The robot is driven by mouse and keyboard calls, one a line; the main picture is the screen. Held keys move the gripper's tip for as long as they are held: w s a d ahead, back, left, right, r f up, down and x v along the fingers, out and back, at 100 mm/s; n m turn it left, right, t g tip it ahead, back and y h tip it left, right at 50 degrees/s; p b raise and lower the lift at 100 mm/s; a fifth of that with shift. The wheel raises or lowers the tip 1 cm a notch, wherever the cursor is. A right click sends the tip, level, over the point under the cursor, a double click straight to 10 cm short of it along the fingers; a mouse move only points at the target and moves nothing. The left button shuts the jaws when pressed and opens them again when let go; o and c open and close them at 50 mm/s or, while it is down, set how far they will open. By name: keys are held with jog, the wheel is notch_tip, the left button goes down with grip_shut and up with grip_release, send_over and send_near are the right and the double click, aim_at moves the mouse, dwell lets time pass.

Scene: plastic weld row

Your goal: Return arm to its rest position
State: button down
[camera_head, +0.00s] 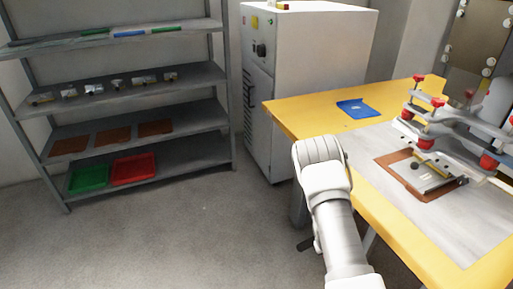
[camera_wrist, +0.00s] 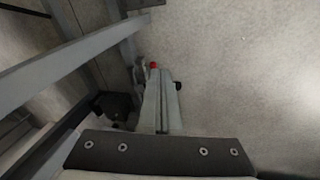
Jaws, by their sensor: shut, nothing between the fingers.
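My arm (camera_head: 335,225) is raised in front of the yellow-edged table, its white rounded joint near the table's left edge. A small dark part at the arm's left, low in the head view, may belong to my gripper, but I cannot tell. In the wrist view my gripper (camera_wrist: 163,85) points down toward the grey floor, with its two pale fingers together and nothing visible between them. A dark bolted bar crosses the bottom of that view.
The table (camera_head: 300,122) at right carries a blue sheet (camera_head: 357,109), a brown mat (camera_head: 436,195) and a clamp fixture (camera_head: 462,118). A white cabinet (camera_head: 312,50) stands behind. Shelves (camera_head: 195,153) at left hold green (camera_head: 89,178) and red (camera_head: 134,169) trays. Floor between is clear.

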jog(key=a+r+m+t+y, duration=0.1)
jog(key=a+r, duration=0.2)
jog(key=r, duration=1.3)
jog(key=a+r+m+y, duration=0.1)
jog(key=a+r, duration=0.3)
jog(key=r, duration=1.1)
jog(key=s+a+r+t+y, duration=0.1)
jog(key=s+a+r+t, duration=0.15)
jog(key=s+r, duration=1)
jog(key=s+a+r, duration=0.2)
jog(key=s+r, duration=0.5)
jog(key=s, duration=0.5)
notch_tip(320, 180, up, 22)
jog(key=p, duration=2.2)
jog(key=shift+s+a+r, duration=0.2)
jog(key=shift+s, duration=0.1)
